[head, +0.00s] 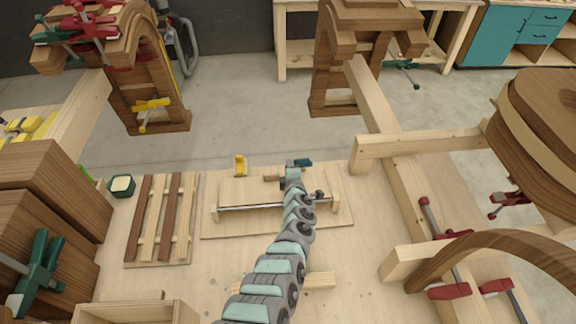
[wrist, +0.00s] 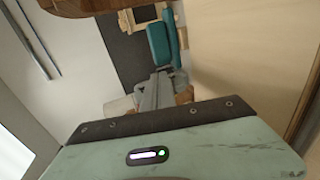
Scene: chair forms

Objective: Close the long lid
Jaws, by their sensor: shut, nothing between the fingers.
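A flat wooden board (head: 222,228) lies on the workbench in the head view. A long metal rod (head: 248,207) runs across it between small wooden end blocks. A pale wooden panel (head: 240,190) lies behind the rod; I cannot tell for certain that it is the long lid or how far open it is. My gripper (head: 296,164) is shut and empty above the back right of this board, by a small wooden block (head: 271,178). My arm hides part of the rod and board. The wrist view does not clearly show the lid.
A slatted rack (head: 167,222) lies to the left, with a small green container (head: 122,186) behind it. A yellow piece (head: 240,165) stands at the board's back edge. An open wooden box (head: 135,312) is at the front left. Wooden beams (head: 400,190) stand right.

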